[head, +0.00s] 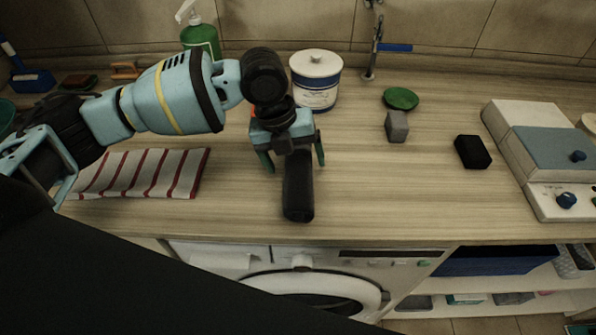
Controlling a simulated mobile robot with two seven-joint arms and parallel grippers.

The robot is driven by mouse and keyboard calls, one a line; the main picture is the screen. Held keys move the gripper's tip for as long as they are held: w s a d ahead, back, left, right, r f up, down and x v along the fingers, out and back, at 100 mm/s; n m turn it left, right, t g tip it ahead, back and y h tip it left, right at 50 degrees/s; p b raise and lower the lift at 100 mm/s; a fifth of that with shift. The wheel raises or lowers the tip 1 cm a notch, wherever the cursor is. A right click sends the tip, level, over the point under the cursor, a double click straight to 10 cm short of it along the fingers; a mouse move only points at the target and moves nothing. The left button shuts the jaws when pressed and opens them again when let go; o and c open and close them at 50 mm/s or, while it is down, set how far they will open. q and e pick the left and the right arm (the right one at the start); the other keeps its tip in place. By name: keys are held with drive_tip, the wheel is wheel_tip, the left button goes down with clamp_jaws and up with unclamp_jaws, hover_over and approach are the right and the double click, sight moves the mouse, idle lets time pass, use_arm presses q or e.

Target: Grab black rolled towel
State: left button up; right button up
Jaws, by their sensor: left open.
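The black rolled towel (298,192) lies on the wooden counter, its near end close to the front edge and its length pointing away from me. My left gripper (293,159) is over its far part, with one green finger on each side. The fingers are open, with a gap visible between each finger and the towel. The towel's far end is hidden under the gripper. I cannot tell how far the fingertips are above the counter. My right gripper is not in view.
A red-striped cloth (150,173) lies to the left. A white-and-blue canister (316,82) and a green bottle (201,40) stand behind. A grey block (397,127), a black block (472,152), a green dish (401,98) and a grey-white appliance (553,150) are to the right. The counter right of the towel is clear.

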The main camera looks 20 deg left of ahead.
use_arm(q)
drive_tip(key=shift+x, duration=1)
drive_tip(key=c, duration=1.1)
drive_tip(key=shift+c, duration=0.2)
drive_tip(key=shift+r, duration=0.2)
drive_tip(key=shift+w+r, duration=0.1)
drive_tip(key=shift+r, duration=0.2)
drive_tip(key=v, duration=0.2)
drive_tip(key=shift+s+r, duration=0.35)
drive_tip(key=s+a, duration=0.2)
drive_tip(key=s, duration=0.2)
drive_tip(key=s+a+r, duration=0.1)
drive_tip(key=s+a, duration=0.1)
drive_tip(key=s, duration=0.3)
drive_tip(key=s+a, duration=0.2)
drive_tip(key=s, duration=0.2)
drive_tip(key=shift+s+a+r, duration=0.2)
drive_tip(key=shift+s+a, duration=0.1)
drive_tip(key=shift+s, duration=0.05)
